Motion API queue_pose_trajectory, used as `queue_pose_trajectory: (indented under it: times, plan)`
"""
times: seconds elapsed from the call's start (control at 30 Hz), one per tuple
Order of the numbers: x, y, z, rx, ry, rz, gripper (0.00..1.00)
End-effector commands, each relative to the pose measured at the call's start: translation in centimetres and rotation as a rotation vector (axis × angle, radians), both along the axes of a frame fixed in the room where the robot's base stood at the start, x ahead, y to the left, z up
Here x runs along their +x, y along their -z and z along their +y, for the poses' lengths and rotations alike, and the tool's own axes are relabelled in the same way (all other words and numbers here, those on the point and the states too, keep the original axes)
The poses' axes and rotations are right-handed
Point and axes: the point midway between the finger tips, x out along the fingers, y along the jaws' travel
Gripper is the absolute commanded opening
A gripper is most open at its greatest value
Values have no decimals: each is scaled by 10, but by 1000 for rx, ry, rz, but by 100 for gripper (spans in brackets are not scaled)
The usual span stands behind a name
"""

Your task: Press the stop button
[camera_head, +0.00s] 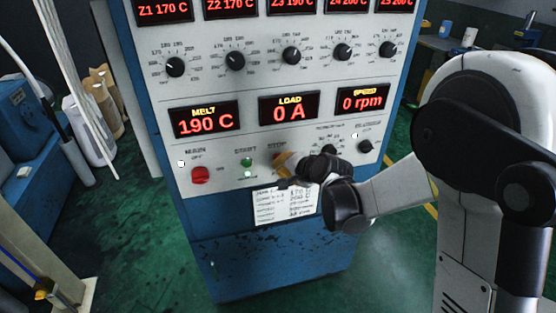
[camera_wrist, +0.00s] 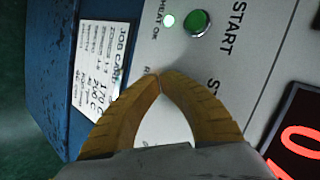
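The blue control cabinet's pale panel carries a STOP label (camera_head: 278,147), partly visible above my gripper (camera_head: 280,162). The stop button itself is mostly or wholly hidden behind the fingers in the head view. In the wrist view my gripper (camera_wrist: 160,80) shows two yellow ridged fingers with their tips together, nothing between them. The tips are over the panel, by the partly covered STOP lettering (camera_wrist: 212,87). I cannot tell whether they touch anything. The green start button (camera_head: 247,162) is just left of the fingers; it also shows in the wrist view (camera_wrist: 197,22).
A red rotary switch (camera_head: 200,175) is further left on the panel. Black knobs (camera_head: 365,146) are to the right. Displays above read 190 C, 0 A and 0 rpm (camera_head: 362,101). A job card (camera_head: 284,206) hangs below the fingers.

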Motion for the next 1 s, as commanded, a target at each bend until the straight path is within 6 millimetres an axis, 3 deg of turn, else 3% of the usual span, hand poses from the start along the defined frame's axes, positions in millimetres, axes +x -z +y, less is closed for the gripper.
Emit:
queue_pose_trajectory:
  times: [1.0]
  plan:
    - [7, 0, 2, 0, 0, 0, 0]
